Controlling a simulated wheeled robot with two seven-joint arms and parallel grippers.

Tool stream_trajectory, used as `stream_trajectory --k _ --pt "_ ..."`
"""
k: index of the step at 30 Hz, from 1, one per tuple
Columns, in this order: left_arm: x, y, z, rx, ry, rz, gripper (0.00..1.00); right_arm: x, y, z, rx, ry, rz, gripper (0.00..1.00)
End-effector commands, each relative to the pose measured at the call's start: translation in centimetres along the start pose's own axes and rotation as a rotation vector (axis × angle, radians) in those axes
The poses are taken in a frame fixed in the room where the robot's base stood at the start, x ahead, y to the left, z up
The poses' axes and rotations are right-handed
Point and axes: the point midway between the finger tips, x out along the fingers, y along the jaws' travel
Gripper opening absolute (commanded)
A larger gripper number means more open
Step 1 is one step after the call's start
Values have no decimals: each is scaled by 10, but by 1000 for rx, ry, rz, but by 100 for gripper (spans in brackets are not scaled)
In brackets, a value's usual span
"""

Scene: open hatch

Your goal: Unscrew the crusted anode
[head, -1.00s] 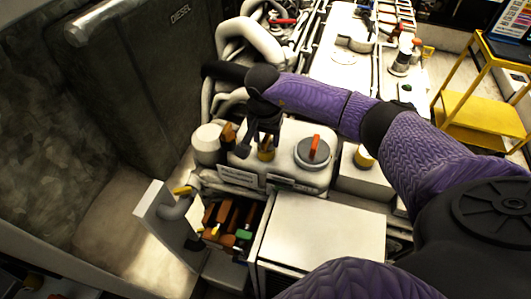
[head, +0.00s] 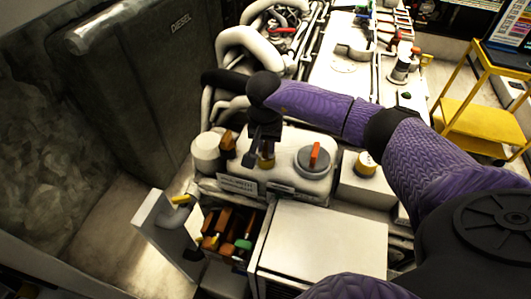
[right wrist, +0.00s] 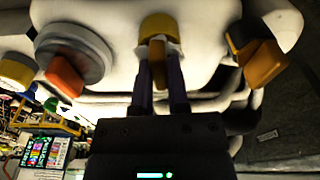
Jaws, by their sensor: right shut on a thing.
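My right gripper (head: 263,150) reaches down onto the front of a white engine tank (head: 290,148). In the right wrist view, its two fingers (right wrist: 160,80) are shut on the brownish tab of a yellow-headed plug (right wrist: 160,26). This plug also shows in the head view (head: 266,163), partly hidden by the gripper. It appears seated in the tank; crust on it is too small to tell. A similar brown-tabbed plug (head: 228,143) is to its left. My left gripper is not in view.
A round grey cap with an orange handle (head: 314,158) sits right of the gripper. An open box of coloured handles (head: 226,232) and a white flat-topped cabinet (head: 325,240) stand in front. A yellow cart (head: 470,110) is at right; a dark diesel tank (head: 140,90) is at left.

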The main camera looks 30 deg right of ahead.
Motion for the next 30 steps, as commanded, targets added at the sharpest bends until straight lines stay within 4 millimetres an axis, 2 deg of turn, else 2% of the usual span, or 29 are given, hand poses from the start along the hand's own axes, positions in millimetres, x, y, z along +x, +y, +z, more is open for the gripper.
stream_trajectory --k 15,26,30 --pt "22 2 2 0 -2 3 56 2 1 0 -364 -1 -44 0" --pt "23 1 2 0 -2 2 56 1 1 0 -399 -2 -47 0" --pt "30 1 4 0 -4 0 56 3 1 1 -485 -2 -58 0"
